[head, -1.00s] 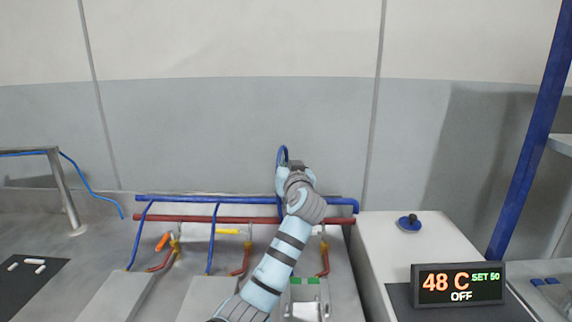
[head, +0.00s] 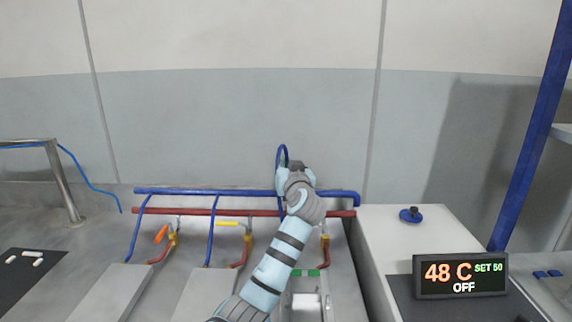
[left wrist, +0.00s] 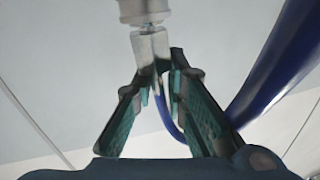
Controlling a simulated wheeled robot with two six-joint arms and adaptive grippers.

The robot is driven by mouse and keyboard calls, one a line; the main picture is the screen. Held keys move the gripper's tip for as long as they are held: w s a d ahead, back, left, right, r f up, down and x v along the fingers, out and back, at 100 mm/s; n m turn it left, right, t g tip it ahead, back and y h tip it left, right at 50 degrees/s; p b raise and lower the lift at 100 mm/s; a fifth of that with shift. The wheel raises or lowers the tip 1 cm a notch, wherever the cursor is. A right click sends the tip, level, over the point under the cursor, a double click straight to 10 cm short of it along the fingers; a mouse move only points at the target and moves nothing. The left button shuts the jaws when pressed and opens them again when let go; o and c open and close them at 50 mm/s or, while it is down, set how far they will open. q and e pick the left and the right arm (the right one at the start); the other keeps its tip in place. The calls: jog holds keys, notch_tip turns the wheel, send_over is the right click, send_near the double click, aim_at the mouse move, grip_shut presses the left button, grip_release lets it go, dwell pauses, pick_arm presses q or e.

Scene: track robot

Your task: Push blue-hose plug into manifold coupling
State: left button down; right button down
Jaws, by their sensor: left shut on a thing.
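My left gripper (head: 293,168) is above the blue pipe, seen from behind with its fingers mostly hidden. In the left wrist view its green-lined fingers (left wrist: 163,75) converge on a pale metal plug (left wrist: 150,45) and are shut on it. The blue hose (head: 282,152) arches up beside the gripper; it also shows as a thick curve at the right of the left wrist view (left wrist: 262,75). A round pale metal fitting (left wrist: 143,11), perhaps the manifold coupling, lies in line with the plug's end. I cannot tell how deep they fit together. My right gripper is not in view.
A blue pipe (head: 240,192) and a red pipe (head: 190,212) run across the back of the bench, with branches and orange and yellow valve handles. A display (head: 460,277) reads 48 C, set 50, OFF. A blue knob (head: 411,215) stands on the right counter.

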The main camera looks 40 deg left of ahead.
pick_arm(q)
jog(key=shift+f, duration=0.2)
jog(key=c, duration=1.5)
grip_release()
notch_tip(320, 180, up, 10)
